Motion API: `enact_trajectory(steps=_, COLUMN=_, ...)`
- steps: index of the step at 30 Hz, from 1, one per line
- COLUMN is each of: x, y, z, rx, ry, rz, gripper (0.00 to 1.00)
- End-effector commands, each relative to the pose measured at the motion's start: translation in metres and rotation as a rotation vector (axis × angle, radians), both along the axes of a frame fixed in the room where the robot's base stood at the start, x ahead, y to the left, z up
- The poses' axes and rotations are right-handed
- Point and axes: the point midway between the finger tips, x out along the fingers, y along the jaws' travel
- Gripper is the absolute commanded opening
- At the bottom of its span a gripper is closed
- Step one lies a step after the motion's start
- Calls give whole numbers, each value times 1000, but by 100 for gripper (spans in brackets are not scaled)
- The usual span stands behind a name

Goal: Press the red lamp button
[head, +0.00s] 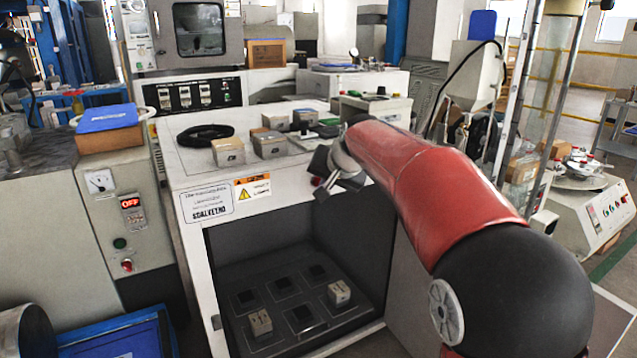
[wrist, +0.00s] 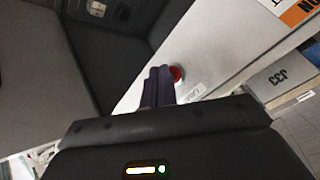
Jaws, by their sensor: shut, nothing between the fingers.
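The red lamp button (wrist: 179,73) is a small round red cap on the white front frame of the machine, partly covered by my fingers in the wrist view. A small white label is beside it. In the head view a bit of red (head: 316,181) shows right at my fingertips, on the front frame to the right of the warning sign. My gripper (wrist: 158,88) is shut and empty, its dark fingertips right beside the button; it also shows in the head view (head: 323,191). I cannot tell whether the tips touch the button.
The machine's open chamber (head: 265,305) holds tiles on a dark slotted tray. A separate control panel with a red knob (head: 127,265) and a lit OFF display stands at left.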

Motion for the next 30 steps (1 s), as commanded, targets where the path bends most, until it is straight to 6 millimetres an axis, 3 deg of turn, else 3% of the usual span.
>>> enact_trajectory(steps=15, x=7, y=4, z=1, rx=0, ry=-2, rz=-1, gripper=0)
enact_trajectory(steps=30, x=-1, y=-1, z=0, rx=0, ry=0, rz=0, gripper=0)
